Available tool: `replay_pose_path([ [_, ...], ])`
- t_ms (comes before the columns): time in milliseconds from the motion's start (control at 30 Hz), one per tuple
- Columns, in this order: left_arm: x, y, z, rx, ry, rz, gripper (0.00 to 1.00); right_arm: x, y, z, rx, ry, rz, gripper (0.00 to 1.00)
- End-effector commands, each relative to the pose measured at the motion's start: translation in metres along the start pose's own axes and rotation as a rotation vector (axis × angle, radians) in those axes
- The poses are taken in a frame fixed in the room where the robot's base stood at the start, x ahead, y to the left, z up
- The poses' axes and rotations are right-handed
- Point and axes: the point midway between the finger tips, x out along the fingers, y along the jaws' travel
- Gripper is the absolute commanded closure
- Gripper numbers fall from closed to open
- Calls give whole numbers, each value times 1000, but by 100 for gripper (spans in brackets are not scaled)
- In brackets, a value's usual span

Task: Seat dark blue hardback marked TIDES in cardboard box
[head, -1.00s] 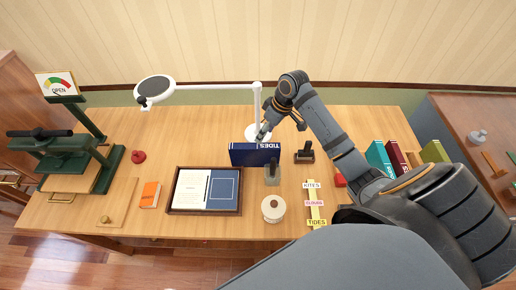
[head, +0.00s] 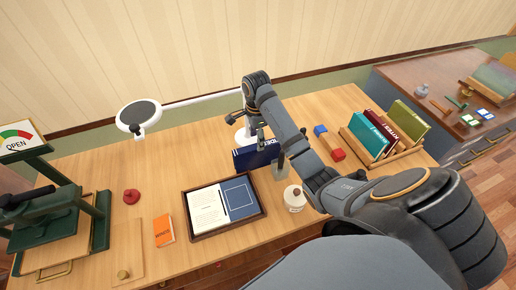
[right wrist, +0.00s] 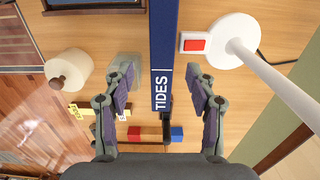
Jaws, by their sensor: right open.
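The dark blue hardback marked TIDES (head: 252,158) stands upright on the wooden table. In the right wrist view its spine (right wrist: 163,50) runs down from the top edge with the lettering toward me. My right gripper (head: 263,138) is open at the book. In the right wrist view its two fingers (right wrist: 163,82) lie on either side of the spine, with a gap on both sides. The hand partly hides the book in the head view. My left gripper is not in view. I see no cardboard box in either view.
A white lamp base (right wrist: 222,40) stands close beside the book. A white spool-like jar (head: 295,197), a framed tray (head: 190,213) and an orange book (head: 164,230) lie nearer. A wooden rack (head: 408,152) holds several books at right.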

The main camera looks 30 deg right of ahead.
Motion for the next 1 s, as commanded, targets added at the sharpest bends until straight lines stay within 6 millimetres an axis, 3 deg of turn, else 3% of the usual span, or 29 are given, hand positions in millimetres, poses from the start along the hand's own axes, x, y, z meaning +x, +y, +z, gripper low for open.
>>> replay_pose_path([
  [33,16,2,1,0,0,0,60,16,0,0,-1,-1,0,43],
  [200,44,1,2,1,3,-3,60,44,0,0,-2,-1,-1,43],
  [467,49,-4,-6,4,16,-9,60,49,0,0,-2,-1,-1,43],
  [700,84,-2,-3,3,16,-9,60,85,-3,-2,-2,-1,0,43],
  [1000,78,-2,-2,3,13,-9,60,95,-3,-2,-2,-1,-1,43],
])
